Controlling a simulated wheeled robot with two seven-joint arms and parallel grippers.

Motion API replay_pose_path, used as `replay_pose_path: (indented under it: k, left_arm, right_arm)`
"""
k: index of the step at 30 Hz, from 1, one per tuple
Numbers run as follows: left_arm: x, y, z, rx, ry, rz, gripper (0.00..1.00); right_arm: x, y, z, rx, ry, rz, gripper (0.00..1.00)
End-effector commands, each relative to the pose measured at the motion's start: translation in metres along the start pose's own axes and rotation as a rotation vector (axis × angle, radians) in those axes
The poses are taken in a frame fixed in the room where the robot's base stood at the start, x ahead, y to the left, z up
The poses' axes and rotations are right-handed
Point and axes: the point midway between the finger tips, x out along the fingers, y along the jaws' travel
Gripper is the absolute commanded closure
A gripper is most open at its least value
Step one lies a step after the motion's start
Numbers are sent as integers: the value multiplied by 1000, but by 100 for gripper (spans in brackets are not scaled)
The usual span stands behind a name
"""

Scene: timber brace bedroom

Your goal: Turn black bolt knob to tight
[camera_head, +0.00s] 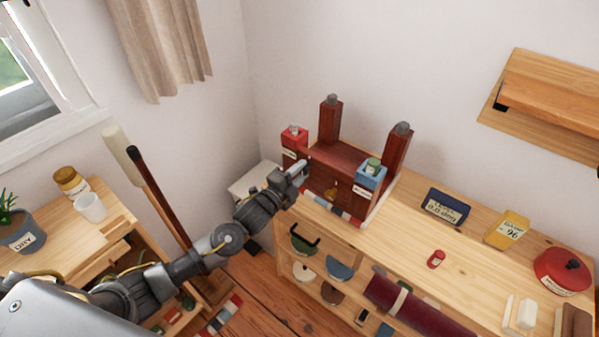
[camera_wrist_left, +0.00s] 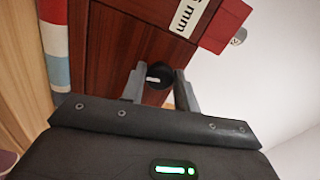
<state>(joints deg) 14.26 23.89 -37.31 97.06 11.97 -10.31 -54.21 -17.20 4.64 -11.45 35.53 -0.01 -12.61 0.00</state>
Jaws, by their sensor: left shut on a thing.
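The black bolt knob (camera_wrist_left: 159,75) is on the dark red wooden face of the timber brace (camera_wrist_left: 110,50), with a pale mark across it. My left gripper (camera_wrist_left: 159,88) has one finger on each side of the knob and is shut on it. In the head view my left gripper (camera_head: 298,174) reaches the left front of the brace (camera_head: 338,160) and hides the knob. The brace has two upright posts. A red block (camera_head: 294,138) is at its left and a blue block (camera_head: 371,176) at its right. My right gripper is not in view.
The brace stands on a wooden shelf unit (camera_head: 410,225) against the wall. A striped strip (camera_head: 334,207) runs along its front. A blue sign (camera_head: 446,206), yellow box (camera_head: 507,229) and red pot (camera_head: 563,271) stand to the right. Poles (camera_head: 160,195) lean near my left arm.

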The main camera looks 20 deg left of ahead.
Motion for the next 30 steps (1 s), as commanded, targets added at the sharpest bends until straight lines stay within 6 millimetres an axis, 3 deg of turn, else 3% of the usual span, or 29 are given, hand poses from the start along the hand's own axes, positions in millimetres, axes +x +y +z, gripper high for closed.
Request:
replay_pose_path:
  k: [12,28,29,30]
  left_arm:
    - [0,-1,-1,169,3,-1,92]
    - [0,0,-1,188,2,0,92]
    - [0,0,-1,188,2,0,66]
    - [0,0,-1,188,2,0,60]
  right_arm:
    - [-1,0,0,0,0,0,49]
    - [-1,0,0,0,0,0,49]
    - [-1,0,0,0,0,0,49]
    - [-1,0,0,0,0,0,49]
